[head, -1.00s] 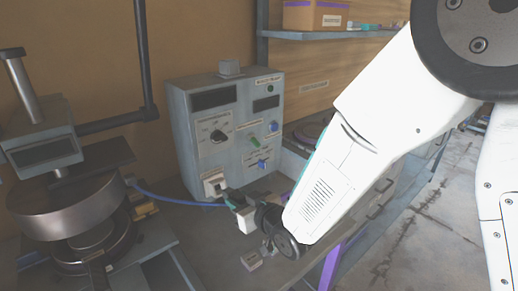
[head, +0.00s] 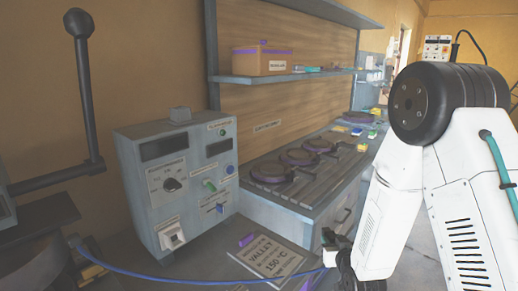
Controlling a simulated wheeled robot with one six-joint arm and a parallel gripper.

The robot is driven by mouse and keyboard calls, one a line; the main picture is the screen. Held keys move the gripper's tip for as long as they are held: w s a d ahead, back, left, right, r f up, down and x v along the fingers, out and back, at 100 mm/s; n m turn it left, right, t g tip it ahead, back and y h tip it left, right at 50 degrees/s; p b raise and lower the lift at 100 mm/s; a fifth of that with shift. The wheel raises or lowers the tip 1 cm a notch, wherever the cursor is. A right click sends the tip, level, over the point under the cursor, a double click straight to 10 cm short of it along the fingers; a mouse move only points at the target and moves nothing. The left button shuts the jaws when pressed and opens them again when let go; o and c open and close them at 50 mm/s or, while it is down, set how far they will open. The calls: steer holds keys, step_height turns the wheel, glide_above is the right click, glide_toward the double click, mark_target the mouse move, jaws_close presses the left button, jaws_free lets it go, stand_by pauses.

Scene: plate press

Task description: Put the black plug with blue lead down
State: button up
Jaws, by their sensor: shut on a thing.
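My gripper (head: 334,256) is at the lower right, over the right end of the bench front, seen partly behind my own arm. It is shut on the black plug, which is mostly hidden at the fingers. The plug's blue lead (head: 180,278) runs from the press at the left edge, low across the picture, to my gripper. The white socket (head: 172,238) on the front of the grey control box (head: 185,175) shows no plug in it. I cannot tell the plug's height above the bench.
A card reading "VALLEY 150 °C" (head: 274,261) lies on the bench, with a small purple item (head: 246,240) behind it. A slatted counter (head: 290,187) with dark round plates (head: 300,157) stands behind. A shelf (head: 300,75) holds a cardboard box (head: 263,62). The press lever (head: 84,80) rises at left.

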steer(key=s+d+f, duration=0.3)
steer(key=s+f, duration=0.2)
steer(key=f, duration=0.2)
steer(key=shift+s+d+f+m+h, duration=0.2)
steer(key=shift+d+m+h, duration=0.1)
steer(key=shift+h, duration=0.1)
steer(key=shift+s+a, duration=0.1)
